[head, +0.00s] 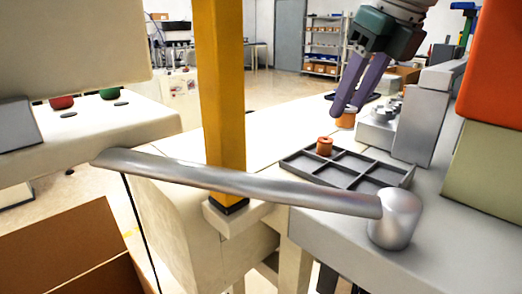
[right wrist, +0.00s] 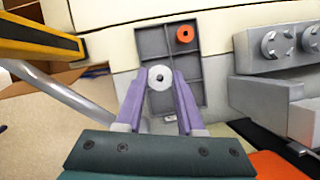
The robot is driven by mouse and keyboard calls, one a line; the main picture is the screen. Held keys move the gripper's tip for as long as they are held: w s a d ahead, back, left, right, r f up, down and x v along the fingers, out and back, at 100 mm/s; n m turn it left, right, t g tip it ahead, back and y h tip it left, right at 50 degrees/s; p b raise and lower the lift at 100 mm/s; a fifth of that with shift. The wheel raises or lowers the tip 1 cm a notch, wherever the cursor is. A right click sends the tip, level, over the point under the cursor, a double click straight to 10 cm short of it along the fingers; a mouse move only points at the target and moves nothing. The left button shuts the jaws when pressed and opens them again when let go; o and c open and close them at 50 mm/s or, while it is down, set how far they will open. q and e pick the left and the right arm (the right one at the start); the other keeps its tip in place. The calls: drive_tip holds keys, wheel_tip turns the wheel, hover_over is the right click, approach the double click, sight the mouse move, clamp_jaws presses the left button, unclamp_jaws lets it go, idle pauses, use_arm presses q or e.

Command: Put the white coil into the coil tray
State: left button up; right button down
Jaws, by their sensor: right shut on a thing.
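My right gripper (head: 346,112) is shut on the white coil, which shows in the right wrist view (right wrist: 160,87) as a pale ring between the purple fingertips (right wrist: 160,84). In the head view, an orange-brown piece (head: 346,121) shows at the fingertips. The grey coil tray (head: 318,176) lies on the pale bench, and the fingertips are above and beyond its far side in the head view. The right wrist view looks down on the tray (right wrist: 180,56), with the coil in front of its left column. An orange coil (head: 325,146) stands in one compartment. My left gripper is not in view.
A grey machine block with round knobs (right wrist: 270,45) stands beside the tray. A thick metal bar (head: 240,182) crosses in front, near a yellow post (head: 220,90). An orange and beige housing (head: 490,160) stands at the right. Several tray compartments are empty.

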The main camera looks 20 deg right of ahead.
wheel_tip(320, 180, down, 9)
drive_tip(key=shift+r, duration=0.1)
idle(0.3)
drive_tip(key=c, duration=0.5)
unclamp_jaws()
drive_tip(key=v, duration=1.2)
